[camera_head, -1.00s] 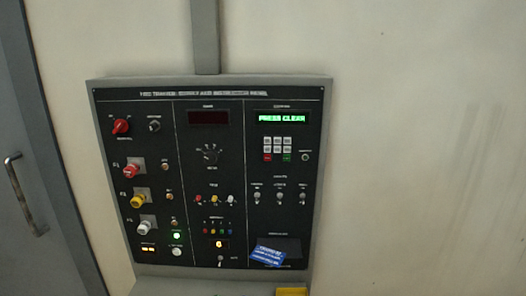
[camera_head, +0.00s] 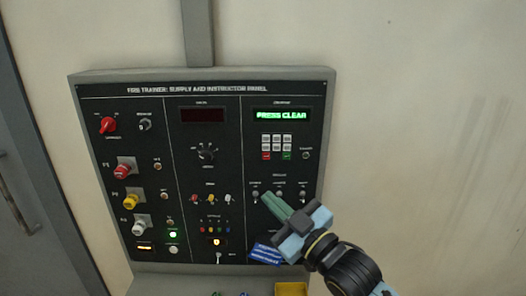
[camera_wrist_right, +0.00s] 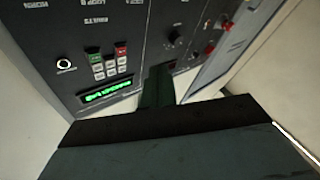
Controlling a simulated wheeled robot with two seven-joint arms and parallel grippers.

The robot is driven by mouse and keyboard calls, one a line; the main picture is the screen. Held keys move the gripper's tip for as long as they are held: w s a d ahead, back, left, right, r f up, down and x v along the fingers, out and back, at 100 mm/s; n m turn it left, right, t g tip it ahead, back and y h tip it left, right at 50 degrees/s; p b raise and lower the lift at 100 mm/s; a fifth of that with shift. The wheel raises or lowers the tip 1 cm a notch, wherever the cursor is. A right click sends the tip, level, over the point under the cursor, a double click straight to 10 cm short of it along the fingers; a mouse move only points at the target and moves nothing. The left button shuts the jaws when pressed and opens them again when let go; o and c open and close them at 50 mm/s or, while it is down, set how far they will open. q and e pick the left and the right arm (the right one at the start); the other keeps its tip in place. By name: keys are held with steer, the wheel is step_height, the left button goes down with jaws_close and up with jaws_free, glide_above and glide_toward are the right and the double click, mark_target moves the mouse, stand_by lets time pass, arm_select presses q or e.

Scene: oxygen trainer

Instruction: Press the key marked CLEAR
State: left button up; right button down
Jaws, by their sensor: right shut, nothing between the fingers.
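The keypad (camera_head: 277,143) sits under the green lit display (camera_head: 281,115), which reads PRESS CLEAR. It has pale keys and a bottom row with a red key (camera_head: 266,156) and a green key (camera_head: 287,156). Key labels are too small to read, so I cannot tell which is CLEAR. My right gripper (camera_head: 269,197) is shut and empty, its tips below the keypad near the toggle switches. In the right wrist view the keypad (camera_wrist_right: 109,64) and display (camera_wrist_right: 107,92) appear upside down, left of the fingers (camera_wrist_right: 160,76). My left gripper is not in view.
The panel (camera_head: 210,90) also carries a rotary knob (camera_head: 207,153), coloured knobs at left and toggle switches. A blue card (camera_head: 265,254) is at its lower right, partly behind my gripper. A yellow bin (camera_head: 291,289) is below. The wall at right is bare.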

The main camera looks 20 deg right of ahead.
steer(key=r, duration=0.2)
steer(key=r+n+y, duration=0.1)
steer(key=shift+s+a+r+t, duration=0.3)
steer(key=shift+a+r, duration=0.05)
steer(key=shift+a, duration=0.05)
steer(key=b, duration=0.2)
glide_toward(266, 156)
steer(key=w+a+r, duration=0.2)
steer(key=w+a, duration=0.2)
steer(key=shift+a, duration=0.2)
steer(key=shift+w+r, duration=0.1)
steer(key=shift+w, duration=0.1)
stand_by(1.5)
steer(key=shift+w+d, duration=0.1)
steer(key=shift+w, duration=0.2)
